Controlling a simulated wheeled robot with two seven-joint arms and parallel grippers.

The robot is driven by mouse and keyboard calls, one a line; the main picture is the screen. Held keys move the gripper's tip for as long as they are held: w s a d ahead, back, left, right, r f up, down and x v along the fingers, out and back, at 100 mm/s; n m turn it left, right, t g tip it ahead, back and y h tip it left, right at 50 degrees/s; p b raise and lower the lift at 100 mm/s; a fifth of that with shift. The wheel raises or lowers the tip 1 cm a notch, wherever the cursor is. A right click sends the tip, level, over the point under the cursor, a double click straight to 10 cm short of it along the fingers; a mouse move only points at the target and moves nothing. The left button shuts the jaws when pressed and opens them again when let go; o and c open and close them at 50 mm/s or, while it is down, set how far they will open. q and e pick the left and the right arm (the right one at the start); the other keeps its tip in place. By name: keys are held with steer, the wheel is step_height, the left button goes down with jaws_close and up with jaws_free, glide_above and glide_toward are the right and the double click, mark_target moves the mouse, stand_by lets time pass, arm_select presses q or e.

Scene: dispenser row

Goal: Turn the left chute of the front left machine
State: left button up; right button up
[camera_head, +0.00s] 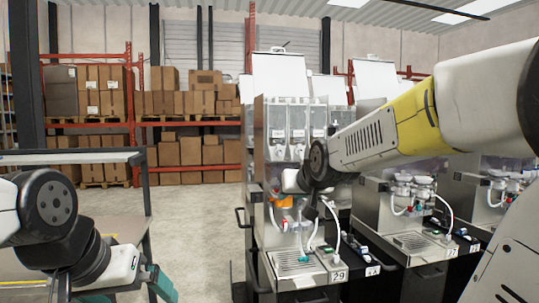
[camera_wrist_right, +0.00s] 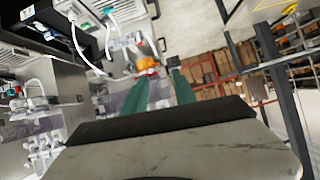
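The front left machine (camera_head: 290,258), with a "29" label, stands at the centre of the head view, with clear hoppers (camera_head: 288,118) on top. An orange part (camera_head: 284,201) sits on its left side below the hoppers; it looks like the left chute, but its turn angle is unclear. My right arm reaches across the machine, and its wrist hides part of the front. In the right wrist view, my right gripper (camera_wrist_right: 162,75) has its teal fingers apart, with the orange part (camera_wrist_right: 147,63) just beyond the left fingertip; contact is unclear. My left gripper (camera_head: 130,290) has its teal fingers apart, empty, at lower left.
More machines (camera_head: 415,240) stand in a row to the right, with hoses and trays in front. A grey metal rack (camera_head: 148,185) stands at the left. Shelves with cardboard boxes (camera_head: 190,150) line the back. Floor (camera_head: 200,215) is clear between the rack and machines.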

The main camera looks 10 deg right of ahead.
mark_target(280, 153)
steer(key=w+d+r+t, duration=0.1)
steer(key=w+r+t, duration=0.1)
steer(key=w, duration=0.7)
steer(key=w+d+r+t, duration=0.1)
steer(key=w+r+t, duration=0.1)
steer(key=w, duration=0.7)
steer(key=w+d+r+t, duration=0.1)
steer(key=w+r+t, duration=0.1)
steer(key=w, duration=0.7)
steer(key=shift+d+r+n, duration=0.25)
steer(key=shift+r+n, duration=0.05)
steer(key=shift+r, duration=0.1)
steer(key=shift+c, duration=0.2)
jaws_close()
